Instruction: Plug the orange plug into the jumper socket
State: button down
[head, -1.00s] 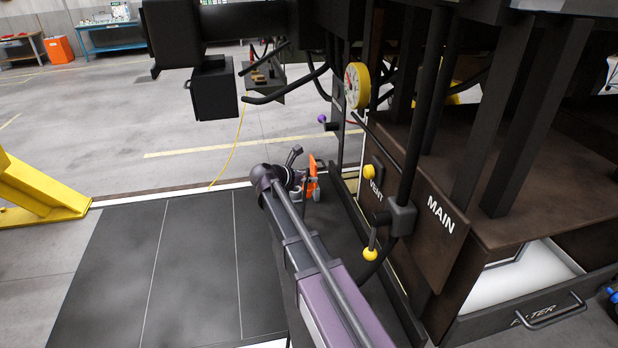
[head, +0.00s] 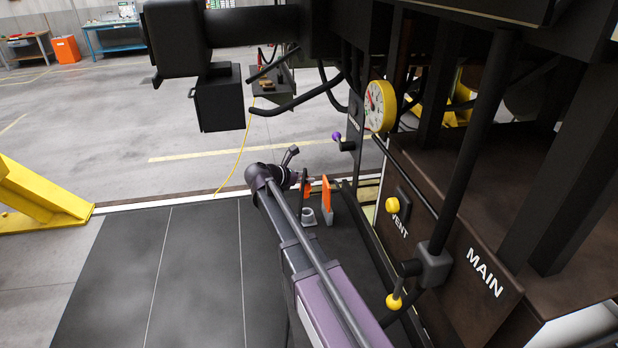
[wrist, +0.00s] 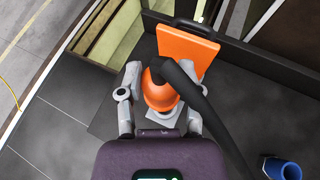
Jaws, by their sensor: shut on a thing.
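The orange plug (wrist: 160,95) is between the two grey fingers of my gripper (wrist: 163,110) in the wrist view, with a thick black cable curving over it. In the head view, the plug (head: 305,181) shows small beside my gripper (head: 297,185), which is partly hidden by my arm. Below the plug stands a grey cup-like holder (head: 308,216), next to an upright orange plate (head: 326,193). The plate also shows in the wrist view (wrist: 188,52). I cannot identify the jumper socket for certain.
A black box (head: 220,98) and hoses hang ahead. A blue cup-shaped thing (wrist: 284,169) lies at lower right in the wrist view. Dark floor is clear on the left.

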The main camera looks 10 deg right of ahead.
aim_at(306, 191)
jog(key=shift+s+r, duration=0.1)
jog(key=shift+d, duration=0.15)
jog(key=shift+f+b, duration=2.9)
jog(key=shift+f+b, duration=2.1)
dwell(0.8)
jog(key=shift+c, duration=1)
grip_release()
